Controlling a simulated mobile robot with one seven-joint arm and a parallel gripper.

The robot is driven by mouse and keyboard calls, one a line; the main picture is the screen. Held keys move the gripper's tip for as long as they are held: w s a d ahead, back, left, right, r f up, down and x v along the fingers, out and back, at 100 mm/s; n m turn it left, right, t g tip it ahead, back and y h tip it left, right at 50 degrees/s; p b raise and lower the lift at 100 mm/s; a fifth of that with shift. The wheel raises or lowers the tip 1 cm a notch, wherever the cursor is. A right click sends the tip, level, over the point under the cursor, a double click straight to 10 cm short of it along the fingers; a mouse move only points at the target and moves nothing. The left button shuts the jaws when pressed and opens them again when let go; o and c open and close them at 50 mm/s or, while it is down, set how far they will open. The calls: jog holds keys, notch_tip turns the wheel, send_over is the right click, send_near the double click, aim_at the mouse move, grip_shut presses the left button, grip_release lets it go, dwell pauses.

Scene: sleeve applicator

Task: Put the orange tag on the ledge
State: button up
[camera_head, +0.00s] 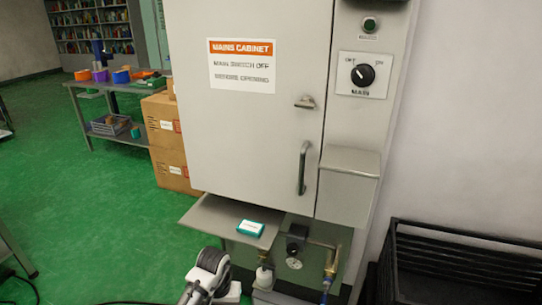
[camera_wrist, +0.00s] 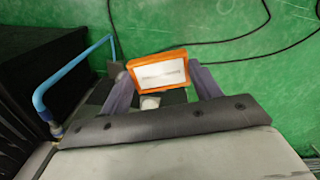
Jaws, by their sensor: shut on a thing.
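The orange tag (camera_wrist: 133,78), an orange-edged rectangle with a white face, is held between the two fingers of my gripper (camera_wrist: 163,80) in the wrist view. The gripper is shut on it. I cannot make the tag out in the head view. A grey metal ledge (camera_head: 200,217) juts out below the cabinet in the head view. A teal-edged tag with a white face (camera_head: 250,228) lies near its right end, and the left part is bare. Part of my arm (camera_head: 208,268) shows in front of and below the ledge.
The mains cabinet (camera_head: 255,125) stands above the ledge, with a door handle (camera_head: 303,168) sticking out. Pipes and a gauge (camera_head: 294,263) are right of and below the ledge. A black slatted crate (camera_head: 460,262) is at right. Cardboard boxes (camera_head: 167,140) stand behind left. Cables (camera_wrist: 250,62) cross the green floor.

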jog(key=d+f, duration=1.3)
jog(key=w+d+r, duration=0.2)
jog(key=w+d, duration=0.1)
jog(key=s+f, duration=0.1)
jog(key=s+a+f, duration=0.1)
jog(key=s+a, duration=0.1)
jog(key=shift+s+f, duration=0.4)
